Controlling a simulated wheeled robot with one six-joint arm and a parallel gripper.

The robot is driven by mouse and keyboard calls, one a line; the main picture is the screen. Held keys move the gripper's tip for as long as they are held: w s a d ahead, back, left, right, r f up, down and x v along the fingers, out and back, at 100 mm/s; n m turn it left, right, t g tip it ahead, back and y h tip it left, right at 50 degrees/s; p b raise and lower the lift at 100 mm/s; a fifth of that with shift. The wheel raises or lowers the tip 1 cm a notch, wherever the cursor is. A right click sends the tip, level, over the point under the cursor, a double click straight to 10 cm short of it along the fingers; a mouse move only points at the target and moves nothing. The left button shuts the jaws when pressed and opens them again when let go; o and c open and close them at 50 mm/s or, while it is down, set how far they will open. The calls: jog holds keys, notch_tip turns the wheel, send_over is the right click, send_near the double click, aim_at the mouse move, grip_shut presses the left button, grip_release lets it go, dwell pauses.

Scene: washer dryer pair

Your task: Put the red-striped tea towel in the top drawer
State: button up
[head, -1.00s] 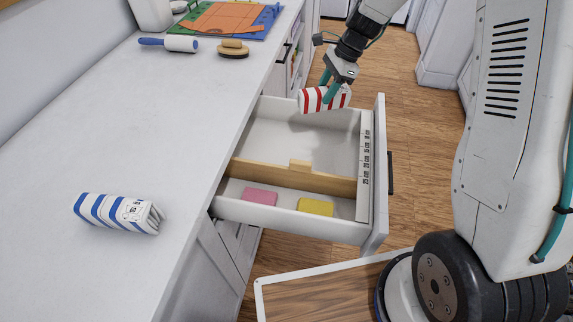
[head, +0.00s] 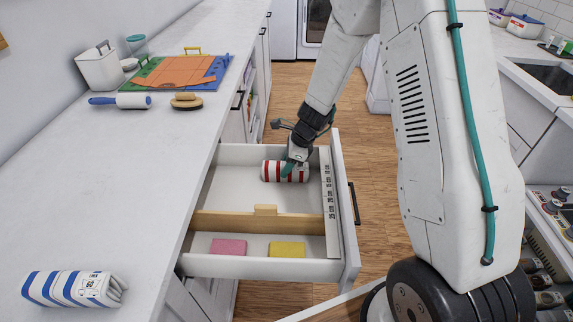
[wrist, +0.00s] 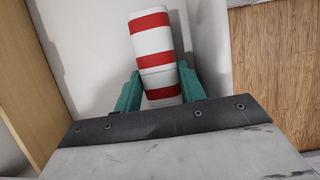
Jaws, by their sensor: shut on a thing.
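The red-striped tea towel (head: 272,171) is a white roll with red bands, low inside the back compartment of the open top drawer (head: 228,183). My gripper (head: 288,168) is shut on the towel, with its teal fingers on either side of the roll. In the wrist view the towel (wrist: 151,40) extends beyond the fingers (wrist: 158,88), beside the drawer's wall. I cannot tell whether the towel touches the drawer floor.
A wooden divider (head: 233,222) splits the drawer. The front compartment holds a pink sponge (head: 228,247) and a yellow sponge (head: 287,249). A blue-striped towel (head: 70,288), a lint roller (head: 121,101) and a brush (head: 187,102) lie on the counter (head: 130,175).

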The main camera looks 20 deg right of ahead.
jog(key=o, duration=1.1)
jog(key=shift+f, duration=0.1)
